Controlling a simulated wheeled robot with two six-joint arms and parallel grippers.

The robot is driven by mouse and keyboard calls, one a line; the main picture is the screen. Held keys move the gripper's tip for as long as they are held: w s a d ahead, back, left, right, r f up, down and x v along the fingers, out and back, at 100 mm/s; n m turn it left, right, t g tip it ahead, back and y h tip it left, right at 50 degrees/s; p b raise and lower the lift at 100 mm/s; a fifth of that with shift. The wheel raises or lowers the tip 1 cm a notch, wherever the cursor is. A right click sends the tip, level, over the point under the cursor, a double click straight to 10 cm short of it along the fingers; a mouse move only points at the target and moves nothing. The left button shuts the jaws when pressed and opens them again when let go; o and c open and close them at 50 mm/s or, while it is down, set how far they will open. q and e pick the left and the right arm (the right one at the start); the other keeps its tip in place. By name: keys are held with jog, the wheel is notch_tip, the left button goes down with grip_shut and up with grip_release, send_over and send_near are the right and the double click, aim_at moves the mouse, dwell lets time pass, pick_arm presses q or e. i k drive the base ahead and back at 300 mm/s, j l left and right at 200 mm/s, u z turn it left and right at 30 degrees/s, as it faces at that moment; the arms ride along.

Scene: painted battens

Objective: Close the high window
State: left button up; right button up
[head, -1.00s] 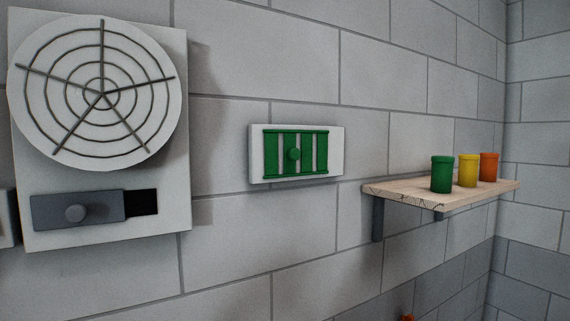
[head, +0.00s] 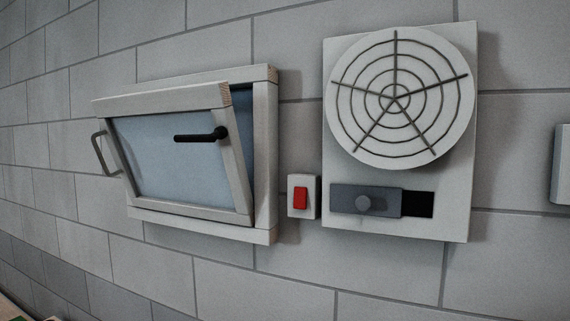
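The high window (head: 180,155) is on the block wall at the left of the head view. Its pale wooden sash (head: 160,103) is tilted open at the top, leaning out from the fixed frame (head: 265,150), with its bottom edge close against the frame. A black handle (head: 202,135) lies level on the sash's right side. A grey bow-shaped pull or bracket (head: 101,153) shows at the left of the window. Neither of my grippers is in view.
Right of the window are a red switch (head: 300,198) on a pale box and a white fan panel (head: 455,200) with a round wire grille (head: 395,98). A pale box edge (head: 562,165) shows far right.

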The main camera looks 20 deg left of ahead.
aim_at(205, 180)
jog(key=u, duration=1.5)
